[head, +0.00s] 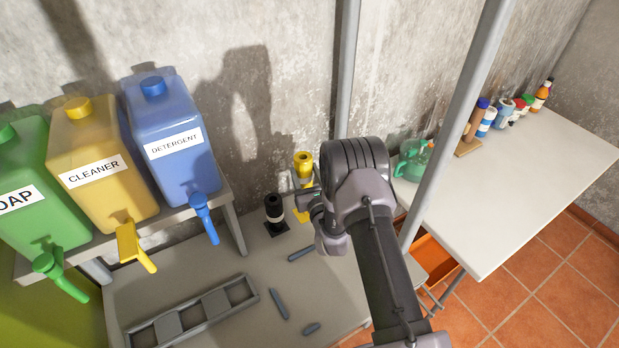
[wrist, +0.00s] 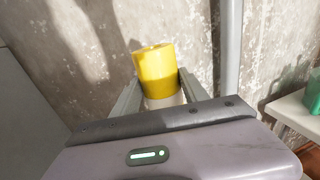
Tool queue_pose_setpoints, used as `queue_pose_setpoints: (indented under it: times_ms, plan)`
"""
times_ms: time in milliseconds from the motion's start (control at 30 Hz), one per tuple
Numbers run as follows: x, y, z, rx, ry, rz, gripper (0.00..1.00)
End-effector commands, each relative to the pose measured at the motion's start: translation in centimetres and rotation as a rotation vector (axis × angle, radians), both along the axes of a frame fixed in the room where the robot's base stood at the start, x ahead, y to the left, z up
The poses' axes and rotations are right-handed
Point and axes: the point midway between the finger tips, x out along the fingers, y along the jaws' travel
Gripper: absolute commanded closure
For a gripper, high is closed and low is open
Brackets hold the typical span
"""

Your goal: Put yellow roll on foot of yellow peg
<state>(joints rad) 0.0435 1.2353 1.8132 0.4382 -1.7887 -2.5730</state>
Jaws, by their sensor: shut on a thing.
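The yellow roll (head: 303,160) stands roughly upright between the jaws of my gripper (head: 304,186). In the wrist view the yellow roll (wrist: 155,68) shows between the two grey fingers of my gripper (wrist: 160,82), which are shut on it, with a white part below the yellow. A yellow foot (head: 301,216) shows on the grey bench beneath my gripper. The peg's upright part is not clearly seen, and I cannot tell whether the roll is around it or above it.
A black peg (head: 273,207) with a white band stands just left. A grey rack (head: 192,313) and several dark grey pieces (head: 278,304) lie on the bench (head: 245,290). Green, yellow and blue dispensers stand on a shelf at left. A grey post (head: 345,70) rises behind my gripper.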

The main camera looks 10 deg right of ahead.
Motion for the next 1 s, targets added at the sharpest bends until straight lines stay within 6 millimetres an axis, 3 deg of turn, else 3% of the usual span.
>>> queue_pose_setpoints:
  times_ms: [367, 1000]
  plan:
    - [0.2, -0.1, -1.7, -0.001, -0.001, -0.040, 1.00]
    - [0.2, -0.1, -9.0, 0.000, -0.001, -0.040, 1.00]
